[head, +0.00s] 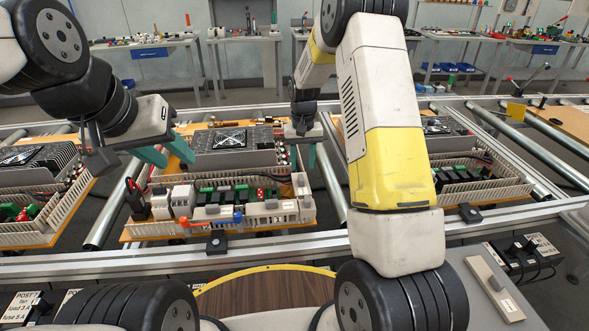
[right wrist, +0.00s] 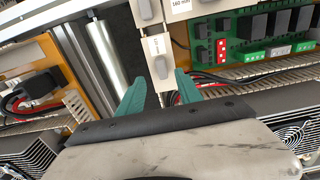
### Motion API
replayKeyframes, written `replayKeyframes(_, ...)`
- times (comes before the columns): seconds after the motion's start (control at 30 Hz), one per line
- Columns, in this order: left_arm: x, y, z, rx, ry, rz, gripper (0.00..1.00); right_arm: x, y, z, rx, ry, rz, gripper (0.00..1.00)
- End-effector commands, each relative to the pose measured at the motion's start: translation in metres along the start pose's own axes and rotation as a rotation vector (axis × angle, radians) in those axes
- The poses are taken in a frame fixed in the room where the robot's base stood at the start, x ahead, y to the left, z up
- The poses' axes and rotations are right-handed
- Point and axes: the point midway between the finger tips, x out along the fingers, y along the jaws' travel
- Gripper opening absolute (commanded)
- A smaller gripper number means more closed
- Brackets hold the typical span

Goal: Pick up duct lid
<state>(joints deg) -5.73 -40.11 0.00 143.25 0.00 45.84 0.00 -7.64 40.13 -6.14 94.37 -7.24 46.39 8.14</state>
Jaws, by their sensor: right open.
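A light grey lid-like strip with a printed label (head: 302,186) lies along the right side of the middle panel, over the slotted duct. In the right wrist view this strip (right wrist: 158,62) shows between the fingertips, which are apart from it on both sides. My right gripper (head: 302,156) is open above the far end of that side; its teal fingers also show in the wrist view (right wrist: 161,92). My left gripper (head: 166,153) is open and empty over the panel's left side. Another labelled piece, "160 mm" (right wrist: 181,8), is at the wrist view's top edge.
The middle panel (head: 140,230) carries modules, a green terminal board (right wrist: 262,50) and a black fan unit (head: 229,138). Similar panels stand left and right on the roller conveyor (head: 327,180). A beige labelled bar (head: 486,277) lies at front right. A rail (head: 300,243) runs along the front.

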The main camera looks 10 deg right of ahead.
Motion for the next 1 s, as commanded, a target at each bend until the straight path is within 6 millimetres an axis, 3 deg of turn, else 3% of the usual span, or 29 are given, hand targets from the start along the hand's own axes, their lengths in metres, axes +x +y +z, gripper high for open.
replayKeyframes(0.4, 0.0, 0.0, 0.0, 0.0, 0.0, 0.0, 0.36, 0.051, -0.003, -0.001, 0.001, -0.002, 0.0, 0.42)
replayKeyframes(0.67, 0.0, 0.0, 0.0, 0.0, 0.0, 0.0, 0.36, 0.056, -0.003, -0.002, 0.001, 0.001, -0.001, 0.42)
replayKeyframes(0.9, 0.0, 0.0, 0.0, 0.0, 0.0, 0.0, 0.36, 0.055, -0.003, -0.002, 0.0, 0.001, -0.001, 0.0)
replayKeyframes(1.0, 0.0, 0.0, 0.0, 0.0, 0.0, 0.0, 0.36, 0.055, -0.003, -0.002, 0.0, 0.001, -0.001, 0.0)
